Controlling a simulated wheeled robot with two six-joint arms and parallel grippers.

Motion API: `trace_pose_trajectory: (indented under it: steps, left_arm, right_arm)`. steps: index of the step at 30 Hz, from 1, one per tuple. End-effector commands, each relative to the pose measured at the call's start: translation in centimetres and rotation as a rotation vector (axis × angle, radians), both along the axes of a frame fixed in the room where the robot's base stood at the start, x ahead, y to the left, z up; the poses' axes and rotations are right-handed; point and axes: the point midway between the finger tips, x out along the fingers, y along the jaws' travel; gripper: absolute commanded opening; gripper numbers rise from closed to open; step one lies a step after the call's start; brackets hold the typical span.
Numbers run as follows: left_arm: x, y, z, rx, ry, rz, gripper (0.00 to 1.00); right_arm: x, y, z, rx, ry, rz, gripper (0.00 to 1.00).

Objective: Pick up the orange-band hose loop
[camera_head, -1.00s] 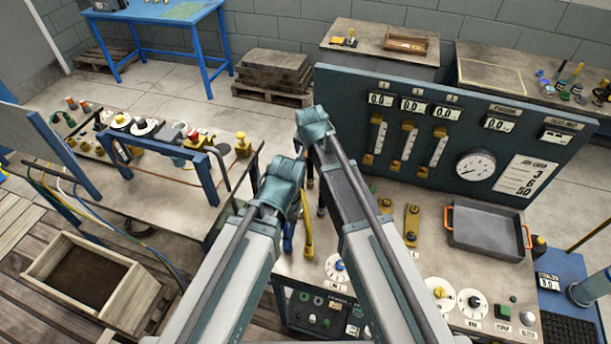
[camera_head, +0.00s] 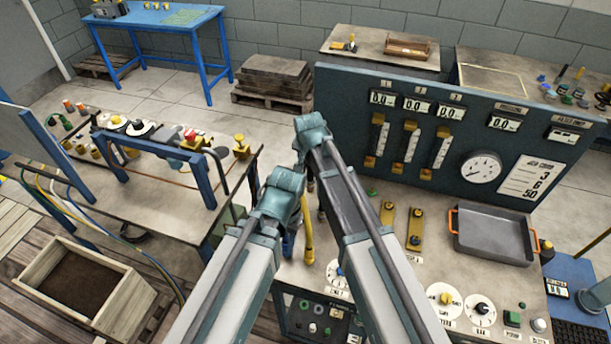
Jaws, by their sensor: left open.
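I cannot make out a hose loop with an orange band in this view. My left arm rises from the bottom to a teal joint in the middle. My left gripper (camera_head: 290,238) is mostly hidden behind that arm, low by the left end of the control bench (camera_head: 440,275); the little that shows is open. A yellow upright piece (camera_head: 307,235) stands beside it, and I cannot tell whether they touch. My right arm reaches up to a teal joint before the gauge panel; its gripper is hidden.
The gauge panel (camera_head: 556,199) stands along the bench's back. A grey tray with orange handles (camera_head: 490,238) lies at the bench's right. Left is a worktable (camera_head: 150,196) with a blue rail (camera_head: 196,177) and fittings. A wooden box (camera_head: 120,307) stands at lower left. Pale floor lies behind.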

Motion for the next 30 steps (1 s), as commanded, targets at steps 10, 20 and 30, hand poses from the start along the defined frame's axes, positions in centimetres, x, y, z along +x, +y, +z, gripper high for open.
trace_pose_trajectory:
  steps: [10,20,30]
  left_arm:
    - [0.0,0.0,0.0,0.0,0.0,0.0,0.5]
    - [0.0,0.0,1.1,0.0,0.0,0.001,0.5]
    - [0.0,0.0,5.7,-0.001,0.0,0.007,0.5]
  right_arm:
    - [0.0,0.0,0.0,0.0,0.0,0.0,0.0]
    - [0.0,0.0,1.1,0.0,0.0,0.0,0.0]
    - [0.0,0.0,5.7,0.0,0.0,0.0,0.0]
